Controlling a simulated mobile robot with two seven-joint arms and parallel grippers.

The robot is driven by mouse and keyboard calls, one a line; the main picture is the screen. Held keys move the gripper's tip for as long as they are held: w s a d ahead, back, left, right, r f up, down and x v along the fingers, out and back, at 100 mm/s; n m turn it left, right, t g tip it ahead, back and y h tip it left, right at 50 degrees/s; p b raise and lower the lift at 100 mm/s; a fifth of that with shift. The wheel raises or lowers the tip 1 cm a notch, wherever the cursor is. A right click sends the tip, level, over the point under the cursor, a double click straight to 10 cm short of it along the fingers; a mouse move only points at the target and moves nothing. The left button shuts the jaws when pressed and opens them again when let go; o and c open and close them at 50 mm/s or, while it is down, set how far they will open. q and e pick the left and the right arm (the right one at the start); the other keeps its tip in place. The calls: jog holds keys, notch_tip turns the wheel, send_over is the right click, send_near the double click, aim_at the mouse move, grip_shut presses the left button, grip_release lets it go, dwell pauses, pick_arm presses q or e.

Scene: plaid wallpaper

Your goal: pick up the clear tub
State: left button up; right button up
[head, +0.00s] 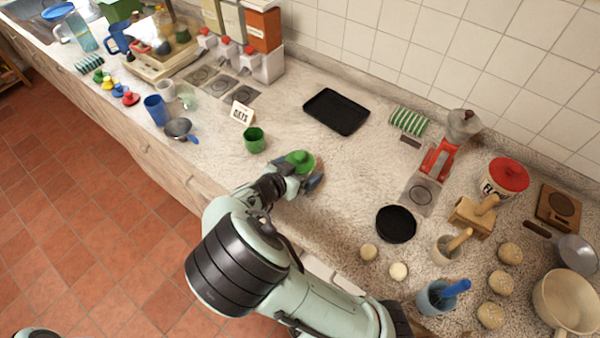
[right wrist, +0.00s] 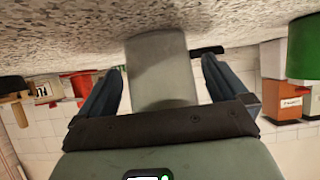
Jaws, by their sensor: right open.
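In the right wrist view, which is upside down, a grey-green, see-through-looking body (right wrist: 160,72), likely the tub, stands between the two dark fingers of my right gripper (right wrist: 160,88). The fingers are spread apart, with a gap on each side. The palm hides the lid end there. My left gripper is out of view.
A green cup (head: 253,140) stands just left of the tub and shows in the right wrist view (right wrist: 303,48). A black tray (head: 336,111) lies behind, a black round plate (head: 396,223) to the right. Counter between tub and tray is clear.

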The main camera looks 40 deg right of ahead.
jog(key=shift+w+d+f, duration=0.1)
jog(key=shift+d, duration=0.15)
jog(key=c, duration=1)
jog(key=shift+c, duration=0.2)
